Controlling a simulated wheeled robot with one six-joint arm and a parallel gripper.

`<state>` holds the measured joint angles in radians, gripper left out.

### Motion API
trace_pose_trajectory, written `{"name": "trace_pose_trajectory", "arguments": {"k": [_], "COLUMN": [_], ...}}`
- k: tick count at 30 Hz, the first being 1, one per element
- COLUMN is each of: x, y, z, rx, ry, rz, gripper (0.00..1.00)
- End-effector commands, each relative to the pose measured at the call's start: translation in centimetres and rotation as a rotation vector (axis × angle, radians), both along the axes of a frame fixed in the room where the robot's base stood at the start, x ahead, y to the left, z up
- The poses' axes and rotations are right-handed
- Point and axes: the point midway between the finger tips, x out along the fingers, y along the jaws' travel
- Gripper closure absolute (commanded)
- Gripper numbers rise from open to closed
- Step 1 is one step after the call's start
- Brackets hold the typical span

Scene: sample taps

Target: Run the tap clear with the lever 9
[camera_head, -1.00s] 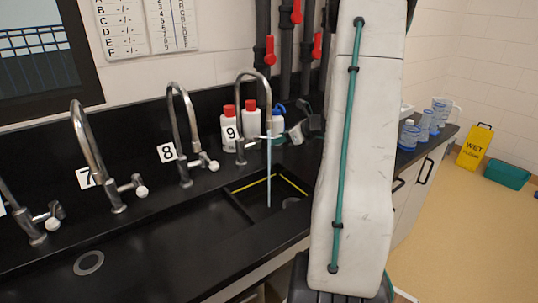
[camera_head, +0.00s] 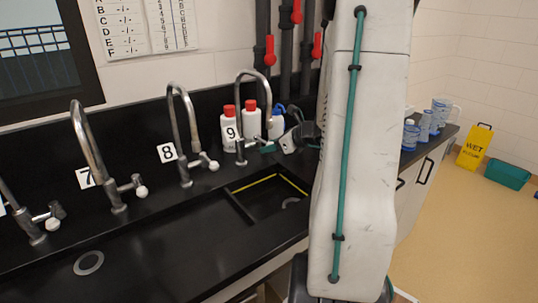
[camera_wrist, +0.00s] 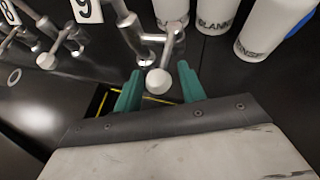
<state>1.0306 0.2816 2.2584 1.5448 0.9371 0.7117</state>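Tap 9 (camera_head: 241,115) is a curved metal spout behind the sink, with its number plate (camera_head: 230,132) beside it. No water stream shows under its spout now. Its lever (camera_wrist: 176,45) and white round knob (camera_wrist: 158,82) show in the wrist view. My gripper (camera_wrist: 159,72) is open, with one green finger on each side of the knob and a visible gap at both sides. In the head view my gripper (camera_head: 279,146) is beside the tap's base, and the lever there is largely hidden.
Taps 8 (camera_head: 181,130) and 7 (camera_head: 90,150) stand to the left. White bottles with red caps (camera_head: 252,120) stand close behind tap 9. The black sink basin (camera_head: 180,235) lies in front. A yellow wet-floor sign (camera_head: 474,147) stands at the right.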

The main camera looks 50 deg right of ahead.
Motion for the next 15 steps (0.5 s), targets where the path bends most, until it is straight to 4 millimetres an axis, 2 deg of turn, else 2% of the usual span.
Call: {"name": "trace_pose_trajectory", "arguments": {"k": [5, 15], "x": [-0.9, -4.4], "y": [-0.4, -0.9], "z": [0.6, 2.6], "rx": [0.0, -0.001], "ry": [-0.002, -0.001], "rz": [-0.003, -0.003], "gripper": [0.6, 0.6]}}
